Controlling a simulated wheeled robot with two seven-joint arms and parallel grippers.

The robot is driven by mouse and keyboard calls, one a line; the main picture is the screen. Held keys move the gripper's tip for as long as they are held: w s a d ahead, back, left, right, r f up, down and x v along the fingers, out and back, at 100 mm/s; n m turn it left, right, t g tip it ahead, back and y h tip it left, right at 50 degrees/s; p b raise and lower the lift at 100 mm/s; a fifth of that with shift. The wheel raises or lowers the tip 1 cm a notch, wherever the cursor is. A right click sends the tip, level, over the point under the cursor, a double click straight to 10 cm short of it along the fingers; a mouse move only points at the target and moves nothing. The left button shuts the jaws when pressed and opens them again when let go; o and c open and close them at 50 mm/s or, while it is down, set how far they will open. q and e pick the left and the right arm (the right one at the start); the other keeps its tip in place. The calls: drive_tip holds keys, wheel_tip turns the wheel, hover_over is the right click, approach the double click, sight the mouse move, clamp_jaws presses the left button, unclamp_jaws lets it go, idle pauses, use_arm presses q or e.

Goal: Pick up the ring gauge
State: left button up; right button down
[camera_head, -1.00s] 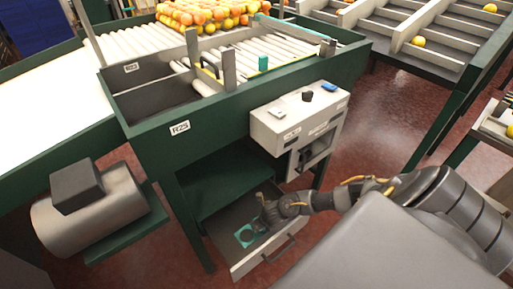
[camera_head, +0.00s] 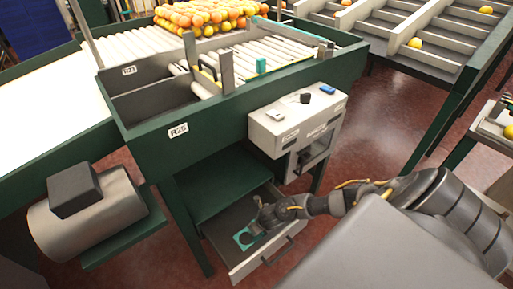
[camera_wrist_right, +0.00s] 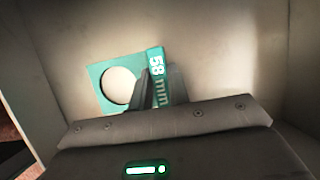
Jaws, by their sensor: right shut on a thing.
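The ring gauge is a flat teal plate with a round hole and a raised tab marked "58 mm". In the right wrist view the ring gauge (camera_wrist_right: 102,74) is at the jaws, and the tab is between the fingers. My right gripper (camera_wrist_right: 160,90) is shut on that tab. In the head view the ring gauge (camera_head: 242,238) is inside the open drawer (camera_head: 236,264), with my right gripper (camera_head: 262,226) reaching down over it. I cannot tell whether the plate touches the drawer floor. My left gripper is not in view.
The drawer walls stand close around my right gripper. A grey control box (camera_head: 298,122) sits above the drawer on the green frame. Oranges (camera_head: 205,16) lie on the rollers at the back. A grey motor (camera_head: 90,205) is at the left.

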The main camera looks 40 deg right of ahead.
wheel_tip(320, 180, up, 18)
drive_tip(key=p, duration=0.7)
drive_tip(key=s+a+r+n+g+y+b, duration=0.1)
drive_tip(key=s+a+n+g+y+b, duration=0.3)
drive_tip(key=s+a+n, duration=1.05)
drive_tip(key=w+d+r+n+g+b, duration=0.2)
drive_tip(key=w+r+n+g, duration=0.1)
drive_tip(key=w+r+n, duration=0.7)
drive_tip(key=shift+w+d+r+n, duration=0.25)
drive_tip(key=shift+w+n, duration=0.35)
drive_tip(key=shift+n, duration=0.15)
